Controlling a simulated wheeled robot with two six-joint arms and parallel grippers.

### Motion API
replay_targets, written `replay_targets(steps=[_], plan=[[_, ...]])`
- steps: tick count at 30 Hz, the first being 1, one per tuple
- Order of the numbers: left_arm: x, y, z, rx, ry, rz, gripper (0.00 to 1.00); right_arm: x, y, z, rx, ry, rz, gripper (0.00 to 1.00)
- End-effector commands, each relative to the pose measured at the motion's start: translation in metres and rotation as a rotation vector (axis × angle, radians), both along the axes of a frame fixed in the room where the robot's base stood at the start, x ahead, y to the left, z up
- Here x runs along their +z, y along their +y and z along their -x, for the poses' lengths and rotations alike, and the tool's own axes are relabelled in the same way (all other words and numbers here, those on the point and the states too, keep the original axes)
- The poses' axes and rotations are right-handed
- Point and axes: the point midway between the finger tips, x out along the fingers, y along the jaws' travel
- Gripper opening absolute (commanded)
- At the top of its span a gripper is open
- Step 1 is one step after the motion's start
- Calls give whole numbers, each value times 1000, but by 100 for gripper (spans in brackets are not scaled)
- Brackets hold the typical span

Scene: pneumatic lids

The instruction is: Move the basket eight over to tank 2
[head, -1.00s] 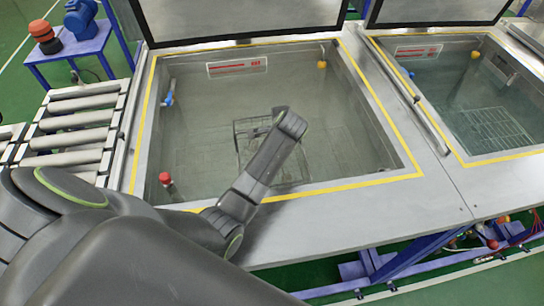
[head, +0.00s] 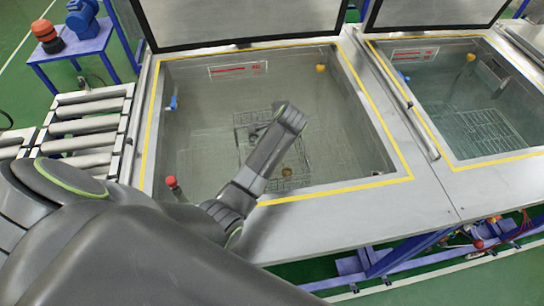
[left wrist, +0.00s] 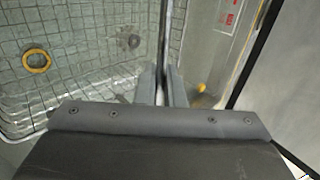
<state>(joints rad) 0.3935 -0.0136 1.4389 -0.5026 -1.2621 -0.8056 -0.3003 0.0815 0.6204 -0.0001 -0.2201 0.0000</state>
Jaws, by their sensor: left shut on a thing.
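The wire basket (head: 250,118) is in the near, larger tank (head: 190,140), partly behind my left arm. A brass-coloured part shows inside it. In the left wrist view the basket's mesh (left wrist: 70,85) fills the left side, with a yellow ring (left wrist: 37,62) and a grey round part (left wrist: 130,41) in it. My left gripper (left wrist: 166,86) is shut on a thin upright bar that appears to be the basket's handle. In the head view the fingertips are hidden behind my wrist. The right-hand tank (head: 440,95) has a wire grid (head: 488,130) low in it. My right gripper is not in view.
Both tanks' lids (head: 240,20) stand raised behind them. A steel divider (head: 385,110) separates the tanks. A roller conveyor (head: 85,125) is at the left. A red knob (head: 171,182) is near the front-left tank corner.

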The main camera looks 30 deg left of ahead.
Motion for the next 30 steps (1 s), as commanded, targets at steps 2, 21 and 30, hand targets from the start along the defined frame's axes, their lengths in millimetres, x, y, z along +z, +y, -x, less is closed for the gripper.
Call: replay_targets(steps=[2, 21, 30], plan=[[14, 0, -2, -1, -10, -4, 0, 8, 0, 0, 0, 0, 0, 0], [64, 0, -3, -2, -13, -3, 0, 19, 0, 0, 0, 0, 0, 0], [88, 1, -2, -1, -12, -4, 0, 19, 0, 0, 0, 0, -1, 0]])
